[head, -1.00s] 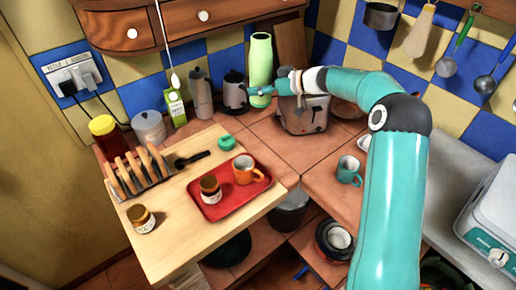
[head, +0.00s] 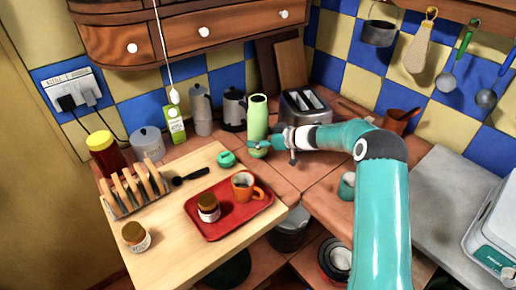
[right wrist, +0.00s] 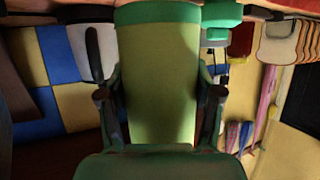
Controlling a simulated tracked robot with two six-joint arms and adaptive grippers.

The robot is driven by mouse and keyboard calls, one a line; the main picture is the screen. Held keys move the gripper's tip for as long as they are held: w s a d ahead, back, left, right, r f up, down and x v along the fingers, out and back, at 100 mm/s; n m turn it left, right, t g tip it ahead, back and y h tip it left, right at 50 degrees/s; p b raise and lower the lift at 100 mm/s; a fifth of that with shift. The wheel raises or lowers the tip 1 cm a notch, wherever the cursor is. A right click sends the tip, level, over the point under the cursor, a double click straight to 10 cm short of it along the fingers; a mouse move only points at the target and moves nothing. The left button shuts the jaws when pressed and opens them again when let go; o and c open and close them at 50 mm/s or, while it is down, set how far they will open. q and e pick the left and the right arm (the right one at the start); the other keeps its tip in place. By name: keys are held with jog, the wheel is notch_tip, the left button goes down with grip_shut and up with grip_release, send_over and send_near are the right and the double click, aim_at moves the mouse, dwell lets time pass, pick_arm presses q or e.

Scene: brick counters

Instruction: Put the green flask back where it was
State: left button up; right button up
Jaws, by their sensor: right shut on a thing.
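The green flask (head: 258,112) is pale green and upright, in front of the gap between the grey pot and the toaster. My right gripper (head: 259,147) is shut around its lower part. In the right wrist view the flask (right wrist: 160,75) fills the middle, with a finger on each side. Its base is close to the tiled counter by the wooden board's back corner. I cannot tell whether it touches the counter. My left gripper is not in view.
A toaster (head: 306,104) stands behind my right gripper, a grey pot (head: 234,112) left of the flask. A small green lid (head: 226,158) lies on the wooden board (head: 165,235), near a red tray (head: 235,222). A teal mug (head: 347,186) is beside my right arm.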

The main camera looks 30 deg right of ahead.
jog(key=shift+f, duration=2.05)
jog(key=shift+f, duration=0.15)
jog(key=o, duration=1.6)
jog(key=b+v, duration=0.1)
jog(key=v, duration=1.1)
jog(key=shift+d, duration=0.1)
